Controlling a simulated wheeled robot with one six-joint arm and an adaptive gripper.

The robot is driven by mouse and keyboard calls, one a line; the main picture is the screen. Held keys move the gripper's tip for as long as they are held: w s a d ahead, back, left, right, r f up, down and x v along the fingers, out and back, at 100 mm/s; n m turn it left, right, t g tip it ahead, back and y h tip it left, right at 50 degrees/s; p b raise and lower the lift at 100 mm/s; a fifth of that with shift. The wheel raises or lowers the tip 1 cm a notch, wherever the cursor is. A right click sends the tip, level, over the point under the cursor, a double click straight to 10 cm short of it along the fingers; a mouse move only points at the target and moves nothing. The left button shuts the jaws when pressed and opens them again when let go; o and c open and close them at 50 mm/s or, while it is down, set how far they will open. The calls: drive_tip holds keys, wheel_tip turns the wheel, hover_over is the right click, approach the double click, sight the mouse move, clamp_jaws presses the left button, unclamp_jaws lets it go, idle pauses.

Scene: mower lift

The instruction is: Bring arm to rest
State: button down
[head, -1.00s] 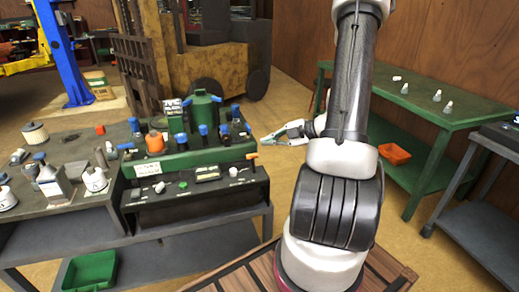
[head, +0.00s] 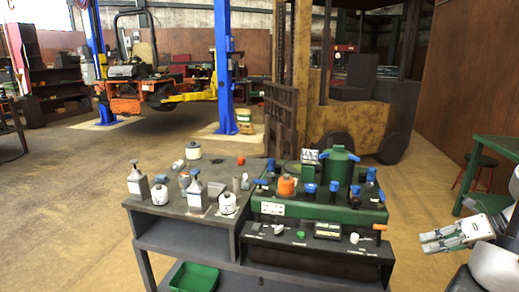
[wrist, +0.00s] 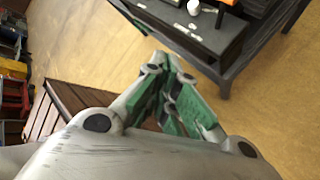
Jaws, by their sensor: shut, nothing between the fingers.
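My gripper (head: 446,238) shows at the right edge of the head view, to the right of the grey workbench and apart from it. Its fingers are together and empty. Most of my arm is outside the head view; only a white and dark part shows at the right edge.
The workbench (head: 185,238) carries a green machine (head: 320,208), bottles and white containers. A green bin (head: 194,278) sits below. A green table (head: 500,145) stands at right. A forklift (head: 345,110) and blue lift posts (head: 223,70) stand behind. Floor at left is clear.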

drive_tip(key=s+a+r+n+g+h, duration=0.2)
drive_tip(key=s+r+n+g, duration=0.15)
drive_tip(key=n, duration=0.75)
drive_tip(key=s+a+r+n+g+h, duration=0.15)
drive_tip(key=s+r+n, duration=0.3)
drive_tip(key=n, duration=0.65)
drive_tip(key=s+a+r+n+t+h, duration=0.1)
drive_tip(key=a+r+n+t+h, duration=0.2)
drive_tip(key=r+n, duration=0.9)
drive_tip(key=a+n+h, duration=0.1)
drive_tip(key=a+h, duration=0.1)
drive_tip(key=a, duration=0.1)
drive_tip(key=shift+t, duration=0.3)
